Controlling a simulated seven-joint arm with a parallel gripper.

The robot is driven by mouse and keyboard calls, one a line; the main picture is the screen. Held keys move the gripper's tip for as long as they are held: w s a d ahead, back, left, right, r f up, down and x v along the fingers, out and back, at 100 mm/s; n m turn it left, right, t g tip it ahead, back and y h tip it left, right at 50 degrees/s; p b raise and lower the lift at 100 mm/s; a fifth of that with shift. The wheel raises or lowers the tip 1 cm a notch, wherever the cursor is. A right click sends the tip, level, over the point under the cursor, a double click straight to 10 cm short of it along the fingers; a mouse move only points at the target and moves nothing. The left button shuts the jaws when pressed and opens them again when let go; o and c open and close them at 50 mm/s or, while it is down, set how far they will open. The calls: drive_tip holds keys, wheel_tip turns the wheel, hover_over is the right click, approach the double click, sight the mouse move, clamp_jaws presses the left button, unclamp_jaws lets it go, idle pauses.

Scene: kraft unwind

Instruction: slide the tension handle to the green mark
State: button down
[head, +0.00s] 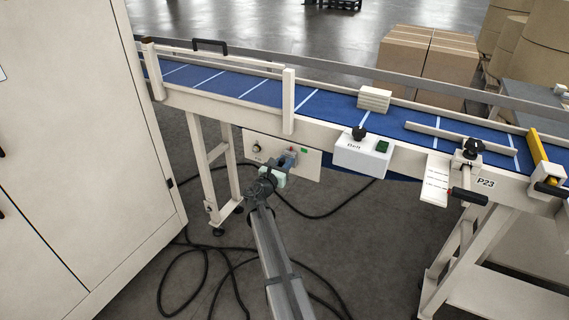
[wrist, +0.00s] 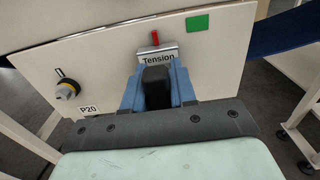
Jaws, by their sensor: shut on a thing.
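The tension handle (wrist: 156,90) is a black grip below a grey plate labelled "Tension", with a red pointer (wrist: 155,39) above it. The green mark (wrist: 197,23) is a small square on the pale panel, up and to the right of the pointer; it also shows in the head view (head: 304,150). The pointer stands left of the mark, clearly apart from it. My gripper (wrist: 157,84) has its blue fingers on both sides of the black grip, shut on it. In the head view, my gripper (head: 280,167) is at the panel and mostly covers the handle.
A knob (wrist: 67,89) beside a "P20" label sits left on the same panel (head: 312,168). The blue conveyor belt (head: 262,93) runs above. The white "Belt" box (head: 363,155) juts out to the right. Black cables (head: 211,249) lie on the floor below.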

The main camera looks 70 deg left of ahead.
drive_tip(key=w+d, duration=0.3)
drive_tip(key=shift+w+d, duration=0.35)
drive_tip(key=shift+d, duration=0.05)
drive_tip(key=shift+a, duration=0.1)
drive_tip(key=c, duration=1)
unclamp_jaws()
drive_tip(key=shift+s, duration=0.15)
drive_tip(key=v, duration=1.3)
drive_tip(key=shift+s+d, duration=0.2)
drive_tip(key=shift+d, duration=0.1)
